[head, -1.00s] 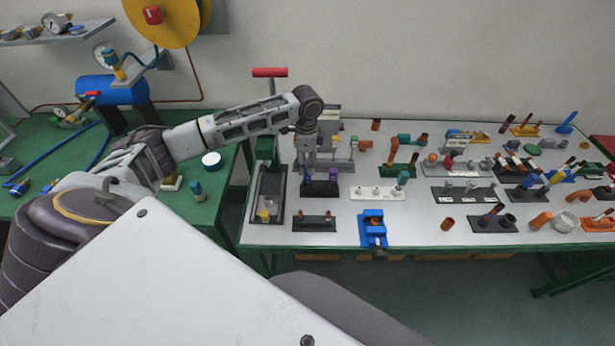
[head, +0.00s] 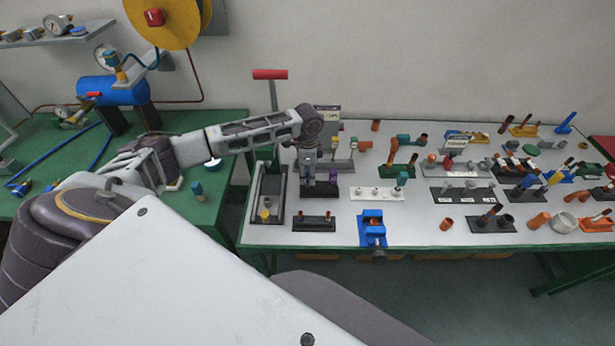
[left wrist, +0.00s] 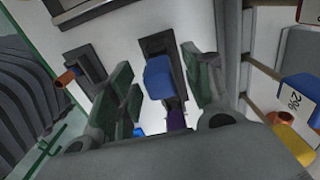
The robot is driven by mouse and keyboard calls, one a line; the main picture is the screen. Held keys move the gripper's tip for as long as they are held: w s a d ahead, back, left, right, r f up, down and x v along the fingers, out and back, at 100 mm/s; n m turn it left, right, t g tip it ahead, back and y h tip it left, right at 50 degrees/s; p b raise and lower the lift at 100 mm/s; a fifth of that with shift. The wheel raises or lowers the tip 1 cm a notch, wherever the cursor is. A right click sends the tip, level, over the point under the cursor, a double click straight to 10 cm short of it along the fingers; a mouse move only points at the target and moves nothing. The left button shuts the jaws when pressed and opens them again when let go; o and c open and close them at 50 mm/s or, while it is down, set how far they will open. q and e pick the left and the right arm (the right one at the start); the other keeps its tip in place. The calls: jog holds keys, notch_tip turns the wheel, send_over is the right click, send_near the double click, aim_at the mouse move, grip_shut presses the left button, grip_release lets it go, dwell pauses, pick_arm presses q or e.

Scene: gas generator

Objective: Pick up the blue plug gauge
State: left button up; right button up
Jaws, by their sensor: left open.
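The blue plug gauge (left wrist: 158,78) stands in a dark holder (left wrist: 160,42), seen from above in the left wrist view. A purple gauge (left wrist: 176,120) stands beside it in the same holder. My left gripper (left wrist: 163,85) is open, with its green-padded fingers on either side of the blue gauge and visible gaps between. In the head view my left gripper (head: 308,179) points down over the left end of the holder (head: 326,193) and hides the blue gauge. The purple gauge (head: 333,176) shows just to its right. My right gripper is not in view.
The grey table (head: 410,225) carries several stands with plugs and fittings to the right. A black stand (head: 314,223) and a blue vise (head: 373,228) are in front. A red-handled press (head: 270,75) stands to the left.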

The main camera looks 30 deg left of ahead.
pick_arm(q)
jog(key=shift+f, duration=0.6)
jog(key=shift+c, duration=0.4)
jog(key=c, duration=0.9)
